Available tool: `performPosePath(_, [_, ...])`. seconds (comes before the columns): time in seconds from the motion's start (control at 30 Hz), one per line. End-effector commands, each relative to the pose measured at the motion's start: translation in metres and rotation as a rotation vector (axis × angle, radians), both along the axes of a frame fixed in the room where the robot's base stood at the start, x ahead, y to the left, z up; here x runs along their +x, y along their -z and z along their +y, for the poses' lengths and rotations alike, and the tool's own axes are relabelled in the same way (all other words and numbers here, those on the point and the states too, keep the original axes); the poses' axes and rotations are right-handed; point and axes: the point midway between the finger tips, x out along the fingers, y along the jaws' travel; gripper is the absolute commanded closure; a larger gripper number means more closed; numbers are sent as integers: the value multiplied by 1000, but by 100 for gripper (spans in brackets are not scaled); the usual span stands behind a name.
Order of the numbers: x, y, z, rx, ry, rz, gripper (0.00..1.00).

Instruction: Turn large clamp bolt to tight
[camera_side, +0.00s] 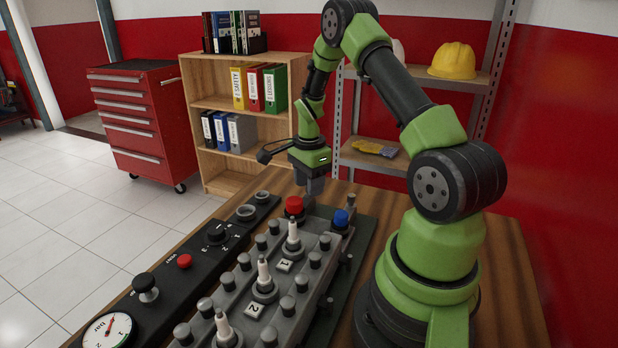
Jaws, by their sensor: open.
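My gripper (314,188) points down at the far end of the grey engine block (262,330), just behind and right of a red cap (294,206). It is open; I see nothing held in it. Its fingertips are small here, and I cannot tell whether they touch anything. Several round-headed bolts (301,283) stand upright along both sides of the block. I cannot tell which part is the large clamp bolt; it may be hidden behind my gripper. A blue cap (341,218) sits right of the red one.
Spark plugs (264,275) stand along the block's middle. A black panel (215,255) with a red button (184,261), a dial (216,233) and a gauge (107,331) lies left of it. The wooden table (500,265) is clear at right. Shelves (245,133) stand behind.

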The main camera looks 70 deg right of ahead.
Motion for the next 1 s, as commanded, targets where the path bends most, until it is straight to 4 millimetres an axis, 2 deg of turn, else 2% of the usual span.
performPosePath(0.17, [1,-20,-1,-4,0,-5,56])
performPosePath(0.4, [1,-68,-1,-4,1,-5,56])
performPosePath(0.53, [1,-87,-1,-3,0,-3,56])
performPosePath(0.7, [0,-98,0,-1,0,-2,56])
performPosePath(1.0, [0,-100,1,-1,-3,-1,56])
